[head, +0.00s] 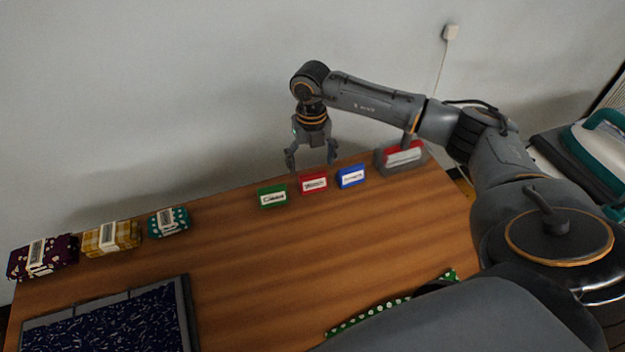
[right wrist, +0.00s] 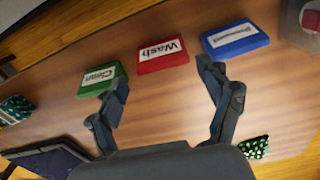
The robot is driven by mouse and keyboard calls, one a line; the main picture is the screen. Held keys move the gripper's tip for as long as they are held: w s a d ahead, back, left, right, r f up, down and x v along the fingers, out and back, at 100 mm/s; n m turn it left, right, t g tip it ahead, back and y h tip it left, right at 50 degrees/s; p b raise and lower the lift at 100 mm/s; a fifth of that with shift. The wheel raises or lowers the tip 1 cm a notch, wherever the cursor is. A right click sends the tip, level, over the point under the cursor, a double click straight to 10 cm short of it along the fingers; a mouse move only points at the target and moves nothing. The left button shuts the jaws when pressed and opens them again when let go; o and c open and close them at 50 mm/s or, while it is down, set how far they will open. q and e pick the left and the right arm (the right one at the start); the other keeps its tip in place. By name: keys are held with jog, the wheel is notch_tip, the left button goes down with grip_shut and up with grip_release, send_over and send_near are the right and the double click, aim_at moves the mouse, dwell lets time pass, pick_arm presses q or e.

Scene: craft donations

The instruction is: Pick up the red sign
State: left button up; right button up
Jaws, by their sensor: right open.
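The red sign (head: 314,183) stands near the back edge of the wooden table, between a green sign (head: 272,196) and a blue sign (head: 350,177). In the right wrist view the red sign (right wrist: 163,55) carries a white label reading "Wash". My right gripper (head: 312,161) is open and empty, above and just behind the red sign in the head view. In the right wrist view the red sign appears beyond the gap between the open fingertips (right wrist: 162,76), with no visible contact. My left gripper is not in view.
A grey box with a red and white item (head: 403,155) stands right of the blue sign. Patterned fabric bundles (head: 112,238) lie at the left, behind a tray of dark blue fabric (head: 189,312). Green dotted fabric (head: 368,317) lies at the front. The table's middle (head: 270,265) is clear.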

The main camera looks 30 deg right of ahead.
aim_at(313, 173)
jog(key=shift+s+f+p, duration=0.25)
jog(key=shift+f+p, duration=0.15)
jog(key=shift+f, duration=0.8)
notch_tip(313, 173, down, 2)
jog(key=shift+d+f, duration=0.1)
jog(key=shift+f, duration=0.2)
jog(key=c, duration=0.8)
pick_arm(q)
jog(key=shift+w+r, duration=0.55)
pick_arm(e)
jog(key=shift+o, duration=0.2)
jog(key=shift+r, duration=0.15)
